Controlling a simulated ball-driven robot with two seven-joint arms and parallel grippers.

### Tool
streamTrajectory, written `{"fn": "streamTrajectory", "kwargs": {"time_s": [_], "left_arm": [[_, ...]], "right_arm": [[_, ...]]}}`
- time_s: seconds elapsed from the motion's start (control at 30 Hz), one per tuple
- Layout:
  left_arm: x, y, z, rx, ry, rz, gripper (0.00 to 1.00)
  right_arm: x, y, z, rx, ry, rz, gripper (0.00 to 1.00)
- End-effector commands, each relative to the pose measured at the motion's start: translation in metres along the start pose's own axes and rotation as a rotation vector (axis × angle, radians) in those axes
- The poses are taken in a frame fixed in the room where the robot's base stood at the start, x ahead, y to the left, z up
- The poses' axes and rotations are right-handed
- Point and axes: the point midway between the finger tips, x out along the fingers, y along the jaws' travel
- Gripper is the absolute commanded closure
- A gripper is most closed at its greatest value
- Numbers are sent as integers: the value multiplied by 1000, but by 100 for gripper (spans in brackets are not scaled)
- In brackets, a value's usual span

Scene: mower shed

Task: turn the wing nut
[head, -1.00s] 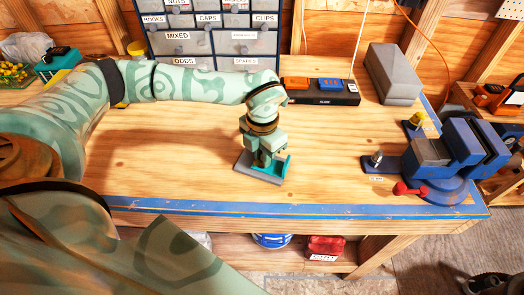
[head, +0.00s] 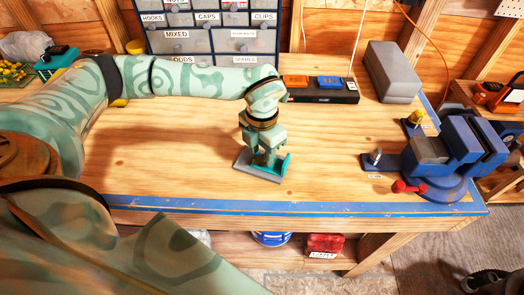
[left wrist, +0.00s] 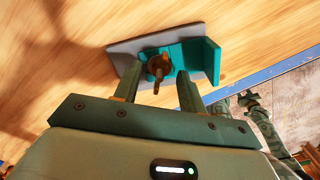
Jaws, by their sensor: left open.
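The wing nut (left wrist: 158,67) is small and brown-bronze. In the left wrist view it sits on a teal bracket (left wrist: 204,57) fixed to a grey base plate (left wrist: 122,50) on the workbench. My left gripper (left wrist: 159,80) is open, with one finger on either side of the wing nut. I cannot tell whether either finger touches it. In the head view my left gripper (head: 265,158) points down over the grey base plate (head: 251,172) and teal bracket (head: 284,165). It hides the wing nut there. My right gripper is not in view.
A blue vise (head: 450,150) with a red-ended handle stands at the bench's right. A grey block (head: 393,72), a black tray (head: 325,97) and a drawer cabinet (head: 214,42) stand at the back. The bench (head: 170,165) is clear left of the bracket.

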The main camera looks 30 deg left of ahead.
Motion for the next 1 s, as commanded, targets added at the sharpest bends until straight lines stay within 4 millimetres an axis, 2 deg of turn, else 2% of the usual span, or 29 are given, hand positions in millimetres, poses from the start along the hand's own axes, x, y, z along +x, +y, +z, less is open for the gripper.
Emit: {"fn": "streamTrajectory", "kwargs": {"time_s": [0.4, 0.53, 0.7, 1.0], "left_arm": [[-107, 0, 1, 1, -8, 2, 59], [-133, 0, 1, 1, -5, 1, 59], [-151, 0, 0, 1, -2, 0, 59], [-155, 0, 0, 1, -1, 0, 59]], "right_arm": [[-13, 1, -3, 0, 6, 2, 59], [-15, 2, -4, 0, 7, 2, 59], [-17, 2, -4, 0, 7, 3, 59], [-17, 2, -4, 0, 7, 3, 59]]}}
